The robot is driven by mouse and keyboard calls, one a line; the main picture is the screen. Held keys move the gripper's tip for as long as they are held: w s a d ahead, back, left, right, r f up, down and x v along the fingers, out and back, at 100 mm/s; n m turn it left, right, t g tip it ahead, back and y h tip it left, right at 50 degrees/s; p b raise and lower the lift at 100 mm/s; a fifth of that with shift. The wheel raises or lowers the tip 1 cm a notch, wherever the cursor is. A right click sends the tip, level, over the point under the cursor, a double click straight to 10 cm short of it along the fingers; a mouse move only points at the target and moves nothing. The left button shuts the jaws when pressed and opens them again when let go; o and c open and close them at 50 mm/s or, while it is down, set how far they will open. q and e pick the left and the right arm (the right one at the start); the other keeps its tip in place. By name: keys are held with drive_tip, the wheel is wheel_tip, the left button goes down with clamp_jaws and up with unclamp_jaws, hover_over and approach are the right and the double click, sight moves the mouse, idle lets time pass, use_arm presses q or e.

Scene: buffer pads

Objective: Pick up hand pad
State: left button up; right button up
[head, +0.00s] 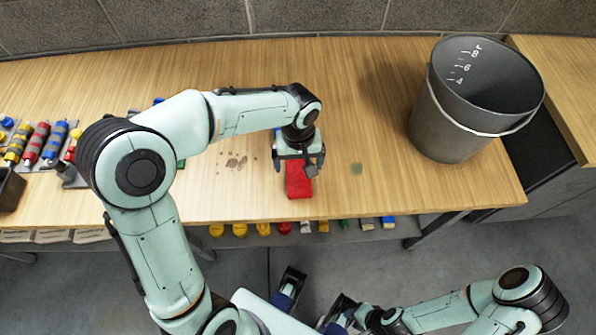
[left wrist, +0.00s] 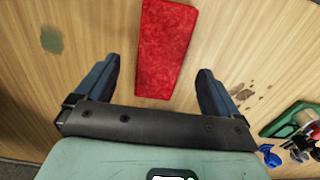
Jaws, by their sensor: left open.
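A red hand pad (head: 299,184) lies on the wooden table near its front edge. It also shows in the left wrist view (left wrist: 166,48), a red rectangular block with a mottled surface. My left gripper (head: 298,164) is above the far part of the pad and hides that end in the head view. In the left wrist view the open left gripper (left wrist: 156,88) has one finger on each side of the pad's line, with visible gaps and nothing between the fingertips but the pad's near end. My right gripper (head: 340,316) is low in the head view, away from the table; its jaws are unclear.
A dark grey bucket (head: 455,120) stands on the table's right. Several coloured tools and rollers (head: 40,143) are at the left. Several colourful items (head: 283,228) sit on a shelf below the front edge. The wooden table (head: 400,190) is clear between pad and bucket, apart from stains.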

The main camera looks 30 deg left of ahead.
sight(298, 170)
use_arm(q)
drive_tip(key=f, duration=0.4)
drive_tip(key=shift+w+a, duration=0.15)
drive_tip(key=shift+w, duration=0.05)
drive_tip(key=c, duration=1.1)
drive_tip(key=shift+r, duration=0.1)
wheel_tip(298, 170, up, 20)
drive_tip(key=p, duration=0.3)
